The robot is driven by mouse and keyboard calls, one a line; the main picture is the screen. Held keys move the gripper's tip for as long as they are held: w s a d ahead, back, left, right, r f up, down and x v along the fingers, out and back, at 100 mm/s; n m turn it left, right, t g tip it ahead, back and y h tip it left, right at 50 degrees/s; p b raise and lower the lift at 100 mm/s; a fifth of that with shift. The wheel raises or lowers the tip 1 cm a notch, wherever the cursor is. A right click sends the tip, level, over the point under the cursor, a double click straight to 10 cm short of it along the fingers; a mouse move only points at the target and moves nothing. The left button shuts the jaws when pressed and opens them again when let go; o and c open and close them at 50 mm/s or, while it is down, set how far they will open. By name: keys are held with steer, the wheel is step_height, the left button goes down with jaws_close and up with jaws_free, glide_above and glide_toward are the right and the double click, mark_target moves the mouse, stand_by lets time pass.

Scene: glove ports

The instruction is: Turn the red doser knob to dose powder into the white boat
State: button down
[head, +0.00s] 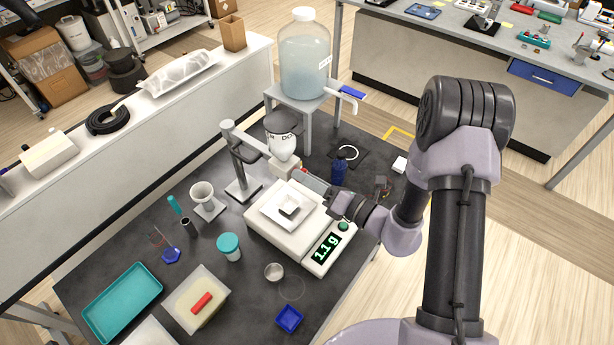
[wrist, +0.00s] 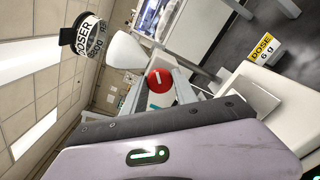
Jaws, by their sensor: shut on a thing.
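The powder doser (head: 282,140) hangs on a stand arm above the balance; its label shows in the wrist view (wrist: 88,40). Its red knob (wrist: 160,80) has a white mark on its face and sits between the fingers of my gripper (wrist: 168,86), which is shut on it. The white boat (head: 287,203) sits on the balance pan under the doser, with a dark patch inside. The balance (head: 268,228) display reads 1.1 g.
A yellow and white card (wrist: 265,50) reads "DOSE 6 g". A lidded teal jar (head: 229,245), a white funnel cup (head: 203,195) and a teal tray (head: 122,290) stand left of the balance. A dark blue bottle (head: 339,172) and a large carboy (head: 304,60) stand behind my gripper.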

steer(key=c, duration=1)
jaws_free()
steer(key=shift+o, duration=0.2)
steer(key=v, duration=1.7)
steer(key=shift+s+d+b, duration=0.2)
steer(key=shift+b, duration=0.1)
